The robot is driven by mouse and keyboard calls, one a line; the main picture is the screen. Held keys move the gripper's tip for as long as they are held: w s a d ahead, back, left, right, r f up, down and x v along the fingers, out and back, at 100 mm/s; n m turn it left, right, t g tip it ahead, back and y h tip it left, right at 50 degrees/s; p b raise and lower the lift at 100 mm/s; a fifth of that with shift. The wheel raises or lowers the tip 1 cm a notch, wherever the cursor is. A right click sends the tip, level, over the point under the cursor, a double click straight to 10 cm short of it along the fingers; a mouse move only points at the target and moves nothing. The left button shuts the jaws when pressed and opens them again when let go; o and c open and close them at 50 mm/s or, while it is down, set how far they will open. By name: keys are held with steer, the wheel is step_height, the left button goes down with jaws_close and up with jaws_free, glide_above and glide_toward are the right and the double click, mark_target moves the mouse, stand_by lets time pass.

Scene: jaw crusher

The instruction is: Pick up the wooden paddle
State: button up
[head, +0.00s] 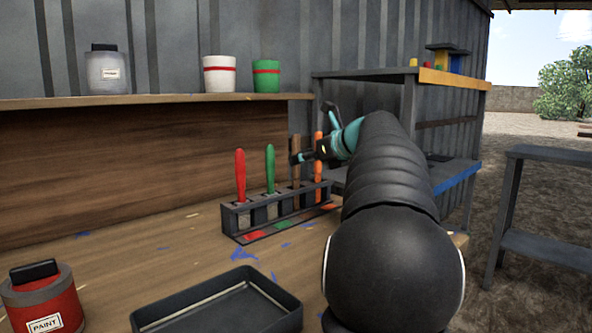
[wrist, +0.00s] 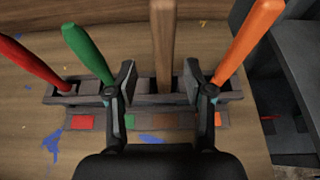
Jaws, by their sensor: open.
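The wooden paddle (head: 296,157) is a plain brown handle standing upright in a dark rack (head: 252,220), between the green and orange handles. In the wrist view the paddle (wrist: 163,45) stands in its slot, above a brown patch on the rack. My gripper (head: 308,156) is at the rack, with its fingers at the paddle. In the wrist view my gripper (wrist: 162,82) is open, one finger on each side of the paddle, with visible gaps. The lower end of the paddle is hidden in the rack.
The green handle (wrist: 88,52) and orange handle (wrist: 248,38) stand close outside my fingers. A red handle (head: 240,175) is at the rack's left end. A black tray (head: 285,297) and red paint can (head: 42,295) are in front. A shelf (head: 150,99) runs behind.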

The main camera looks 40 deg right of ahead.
mark_target(296, 179)
steer(key=x, duration=0.4)
steer(key=shift+w+d+f, duration=0.25)
steer(key=shift+w, duration=0.05)
steer(key=shift+c, duration=0.2)
jaws_close()
